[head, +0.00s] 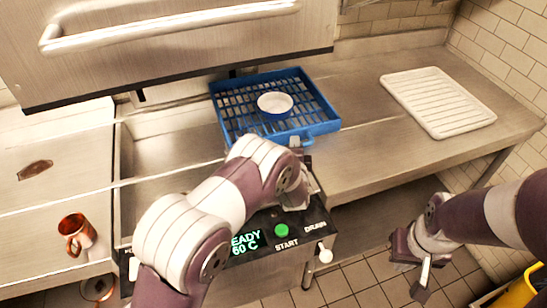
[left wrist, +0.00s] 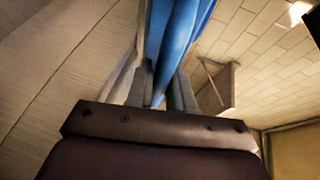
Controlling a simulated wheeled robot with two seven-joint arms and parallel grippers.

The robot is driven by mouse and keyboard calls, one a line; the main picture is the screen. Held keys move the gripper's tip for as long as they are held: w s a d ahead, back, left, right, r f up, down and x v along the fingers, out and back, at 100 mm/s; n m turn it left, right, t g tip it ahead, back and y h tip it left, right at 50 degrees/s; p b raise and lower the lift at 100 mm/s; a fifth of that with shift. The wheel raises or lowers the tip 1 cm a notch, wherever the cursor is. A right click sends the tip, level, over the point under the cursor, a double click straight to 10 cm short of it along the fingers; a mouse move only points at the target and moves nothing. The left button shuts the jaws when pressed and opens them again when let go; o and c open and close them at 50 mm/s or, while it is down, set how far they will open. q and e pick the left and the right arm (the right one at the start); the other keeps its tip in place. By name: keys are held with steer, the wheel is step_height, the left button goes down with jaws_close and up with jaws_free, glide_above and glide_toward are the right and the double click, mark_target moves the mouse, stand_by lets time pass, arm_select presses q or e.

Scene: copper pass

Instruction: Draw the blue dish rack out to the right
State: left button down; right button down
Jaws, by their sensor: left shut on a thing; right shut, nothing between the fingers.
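The blue dish rack (head: 228,112) lies under the raised hood, partly over the machine's basin and partly on the steel counter to its right. In the left wrist view the fingers (left wrist: 160,92) close on the blue rack (left wrist: 178,40). My right gripper (head: 421,279) is shut and empty, low in front of the counter at the right.
A white ribbed drainboard (head: 440,100) lies on the right counter (head: 370,150), with bare steel between it and the rack. The hood (head: 180,40) with its bar handle hangs above. A control panel (head: 270,238) is at the front.

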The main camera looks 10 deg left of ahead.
mark_target(307, 145)
arm_select(q)
steer(key=shift+w+d+f+b, duration=0.1)
steer(key=shift+w+d+b, duration=0.3)
steer(key=shift+d, duration=0.4)
steer(key=shift+w+d+b, duration=0.15)
steer(key=shift+w+d, duration=0.35)
steer(key=shift+d, duration=0.3)
steer(key=c, duration=1.1)
jaws_free()
steer(key=v, duration=1.2)
steer(key=shift+s+b, duration=0.4)
steer(key=shift+c, duration=0.2)
